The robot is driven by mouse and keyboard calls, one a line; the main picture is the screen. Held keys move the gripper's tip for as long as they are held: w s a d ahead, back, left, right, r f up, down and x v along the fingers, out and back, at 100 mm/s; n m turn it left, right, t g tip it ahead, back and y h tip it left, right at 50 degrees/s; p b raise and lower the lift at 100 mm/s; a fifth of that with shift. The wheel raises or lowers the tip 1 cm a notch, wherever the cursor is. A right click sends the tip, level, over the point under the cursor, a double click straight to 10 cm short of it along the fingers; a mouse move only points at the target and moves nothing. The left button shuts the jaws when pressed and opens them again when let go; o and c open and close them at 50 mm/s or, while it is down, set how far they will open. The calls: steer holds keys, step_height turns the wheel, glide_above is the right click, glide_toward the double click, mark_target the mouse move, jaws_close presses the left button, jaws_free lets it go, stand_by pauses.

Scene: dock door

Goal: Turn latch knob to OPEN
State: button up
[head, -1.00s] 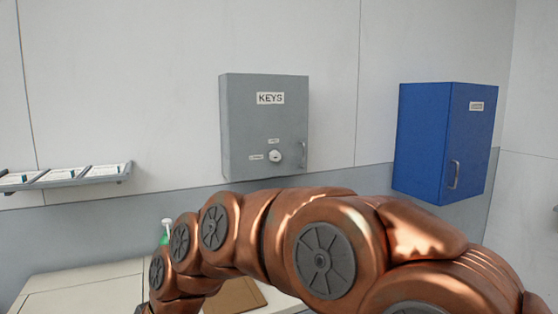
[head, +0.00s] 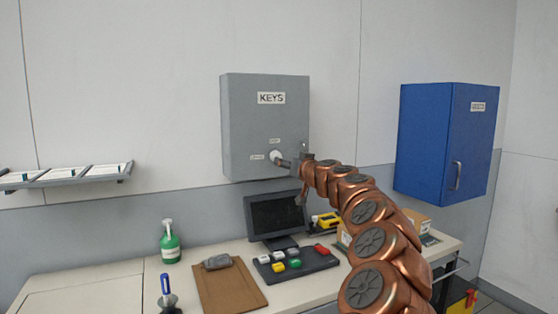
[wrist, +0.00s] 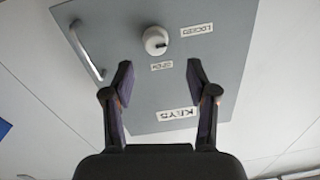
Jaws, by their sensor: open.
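The grey key cabinet (head: 243,125) hangs on the wall with a "KEYS" label. The round white latch knob (head: 274,155) sits low on its door, with one small label to its left and another above it. In the wrist view, which is upside down, the knob (wrist: 154,38) has a dark mark towards its right side, the side of the LOCKED label (wrist: 197,29). The OPEN label (wrist: 162,66) is below it there. My gripper (wrist: 160,73) is open and empty, its fingers apart, facing the door. The knob lies ahead of the fingertips, roughly centred between them. Contact is not visible.
The cabinet's door handle (wrist: 86,50) is left of the knob in the wrist view. A blue cabinet (head: 430,140) hangs at right. Below, the bench holds a monitor (head: 275,217), a button panel (head: 297,263), a clipboard (head: 230,290) and a green bottle (head: 170,247).

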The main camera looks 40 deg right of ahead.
steer(key=p+x, duration=0.3)
steer(key=x, duration=0.4)
steer(key=shift+w+d, duration=0.3)
steer(key=shift+d, duration=0.15)
stand_by(0.4)
jaws_close()
stand_by(0.4)
